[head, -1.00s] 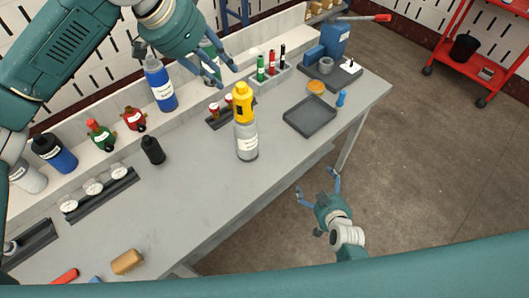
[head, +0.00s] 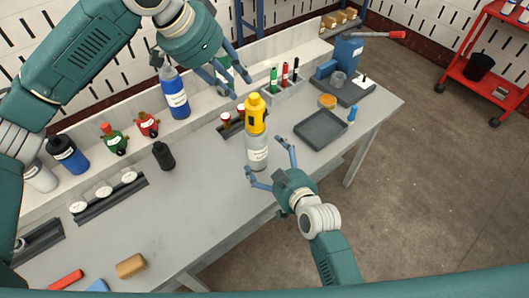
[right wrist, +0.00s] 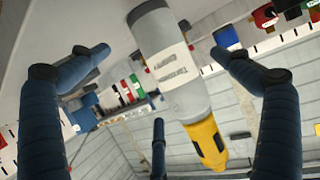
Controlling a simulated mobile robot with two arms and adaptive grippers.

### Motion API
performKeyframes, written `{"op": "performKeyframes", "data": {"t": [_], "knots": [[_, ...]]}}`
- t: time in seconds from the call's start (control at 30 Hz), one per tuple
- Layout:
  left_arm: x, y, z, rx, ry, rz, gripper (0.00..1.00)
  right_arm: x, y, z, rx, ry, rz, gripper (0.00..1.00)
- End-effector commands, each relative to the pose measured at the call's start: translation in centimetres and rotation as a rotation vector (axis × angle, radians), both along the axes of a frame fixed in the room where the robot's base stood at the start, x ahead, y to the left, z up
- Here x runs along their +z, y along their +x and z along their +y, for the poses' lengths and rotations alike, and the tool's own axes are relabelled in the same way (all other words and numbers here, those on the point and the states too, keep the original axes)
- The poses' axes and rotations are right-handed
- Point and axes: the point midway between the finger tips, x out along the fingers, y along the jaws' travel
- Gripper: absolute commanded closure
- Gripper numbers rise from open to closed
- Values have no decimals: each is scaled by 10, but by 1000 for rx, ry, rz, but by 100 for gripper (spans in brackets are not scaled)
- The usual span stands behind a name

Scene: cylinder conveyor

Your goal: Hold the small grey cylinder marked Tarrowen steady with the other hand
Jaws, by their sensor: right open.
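The small grey cylinder (head: 257,152) stands upright on the workbench with a yellow top piece (head: 256,116) on it. My left gripper (head: 239,86) is open and empty, above and just behind the yellow top.
A dark tray (head: 320,130) lies right of the cylinder. A marker holder (head: 281,92) and a low rack with red-capped items (head: 229,128) stand behind it. A black bottle (head: 163,155) stands to the left.

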Motion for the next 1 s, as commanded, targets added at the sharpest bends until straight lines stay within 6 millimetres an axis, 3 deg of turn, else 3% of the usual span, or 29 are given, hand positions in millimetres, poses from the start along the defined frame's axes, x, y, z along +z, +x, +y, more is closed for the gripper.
{"op": "performKeyframes", "data": {"t": [0.2,0.4,0.87,1.0], "knots": [[0,0,0,0,0,0,69,-15,38,14,-2,2,0,0],[0,0,0,0,0,0,69,-27,61,23,-2,1,1,0],[0,0,0,0,0,0,69,-32,72,27,-1,1,0,0],[0,0,0,0,0,0,69,-32,72,27,-2,1,1,24]]}}
